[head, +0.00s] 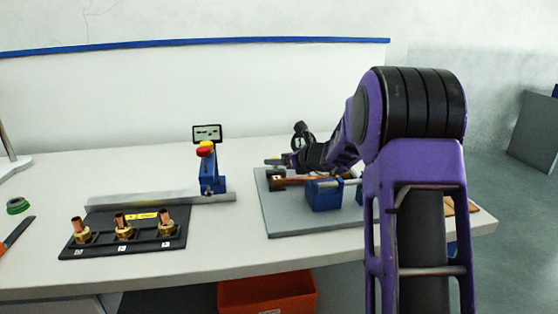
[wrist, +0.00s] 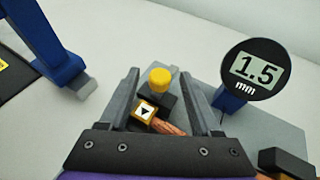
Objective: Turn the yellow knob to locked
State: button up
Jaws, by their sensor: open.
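The yellow knob (wrist: 160,79) is a short round cap on a dark base. In the wrist view it shows in the gap between my two fingertips, with room on both sides and no visible contact. How far it is below the tips I cannot tell. My gripper (wrist: 165,74) is open and empty. Just in front of the knob is a block with a black triangle on a white face (wrist: 146,110), with a copper piece beside it. In the head view my gripper (head: 284,161) is over the left part of the grey board (head: 290,224), and I cannot make out the knob there.
A round gauge reading 1.5 mm (wrist: 257,68) stands right of my fingers. A blue stand (head: 211,178) with a red-and-yellow top is left of the board. A black rack (head: 90,243) with copper fittings is further left. An orange bin (head: 266,294) is below the table.

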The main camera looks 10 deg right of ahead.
jog(key=shift+w+a, duration=0.1)
jog(key=shift+w, duration=0.1)
grip_shut()
